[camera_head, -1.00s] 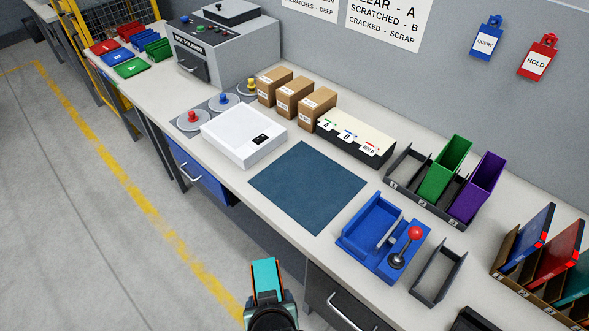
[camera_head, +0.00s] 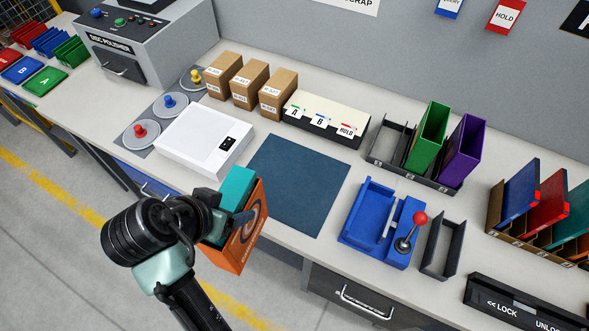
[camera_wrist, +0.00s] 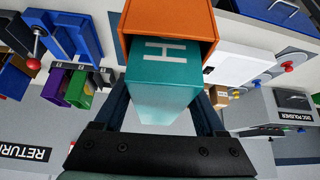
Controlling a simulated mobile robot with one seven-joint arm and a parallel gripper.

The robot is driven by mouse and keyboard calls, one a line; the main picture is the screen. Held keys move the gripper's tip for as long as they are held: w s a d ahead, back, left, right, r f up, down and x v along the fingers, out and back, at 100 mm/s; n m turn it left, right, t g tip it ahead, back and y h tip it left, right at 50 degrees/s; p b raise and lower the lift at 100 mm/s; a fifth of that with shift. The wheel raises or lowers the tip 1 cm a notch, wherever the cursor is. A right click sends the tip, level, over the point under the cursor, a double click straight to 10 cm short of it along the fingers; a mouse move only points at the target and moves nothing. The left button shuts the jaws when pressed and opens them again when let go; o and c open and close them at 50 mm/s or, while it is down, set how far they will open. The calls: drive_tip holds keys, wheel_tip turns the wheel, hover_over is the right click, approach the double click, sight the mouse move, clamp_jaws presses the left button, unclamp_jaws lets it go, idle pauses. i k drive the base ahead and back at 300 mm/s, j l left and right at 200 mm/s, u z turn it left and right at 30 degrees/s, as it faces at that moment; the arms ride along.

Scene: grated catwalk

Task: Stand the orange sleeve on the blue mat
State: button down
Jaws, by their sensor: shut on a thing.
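The orange sleeve (camera_head: 241,250) hangs tilted in my gripper (camera_head: 232,222), in front of the bench's near edge. A teal case (camera_head: 238,184) sticks out of the sleeve's end nearest my gripper. The wrist view shows the orange sleeve (camera_wrist: 170,18) beyond the teal case (camera_wrist: 162,75), which bears a white H.
A white flat box (camera_head: 203,140) lies left of the mat. A blue fixture (camera_head: 375,215) with a red-knobbed lever stands to its right. Cartons (camera_head: 245,85) and a labelled card box (camera_head: 325,115) stand behind. A rack with green and purple sleeves (camera_head: 463,150) is at back right.

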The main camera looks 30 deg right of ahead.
sight(296, 172)
drive_tip(key=i+l, duration=0.15)
drive_tip(key=l, duration=0.2)
drive_tip(key=i+l, duration=0.2)
drive_tip(key=l, duration=0.15)
drive_tip(key=i+l, duration=0.15)
drive_tip(key=l, duration=0.2)
